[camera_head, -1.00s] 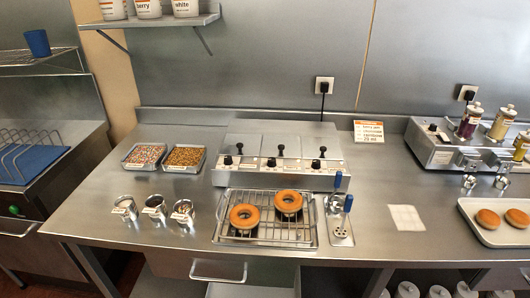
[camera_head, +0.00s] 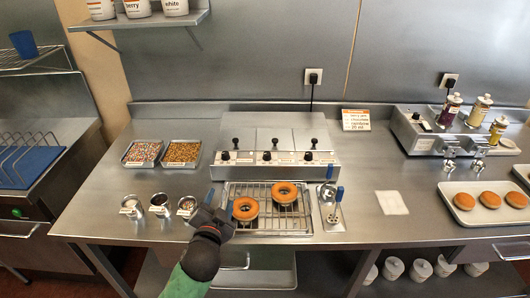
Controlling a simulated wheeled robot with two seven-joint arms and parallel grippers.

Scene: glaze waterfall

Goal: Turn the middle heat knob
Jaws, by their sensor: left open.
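The glaze warmer (camera_head: 275,130) is a steel unit with three lids, at the back of the counter. Its front has a row of three black heat knobs, and a black lever stands by each. The middle heat knob (camera_head: 267,156) is in the centre of that row. My left gripper (camera_head: 213,207) is open and empty, low in front of the warmer, at the left side of the wire rack. It is below and left of the middle knob and apart from it. The knob is not covered. My right gripper is not in view.
Two orange donuts (camera_head: 245,208) sit on the wire rack (camera_head: 284,222) before the warmer. Blue-handled tools (camera_head: 331,195) stand right of it. Sprinkle trays (camera_head: 142,153) and small steel cups (camera_head: 160,205) are at left. A white napkin (camera_head: 391,203) lies right, with clear counter around it.

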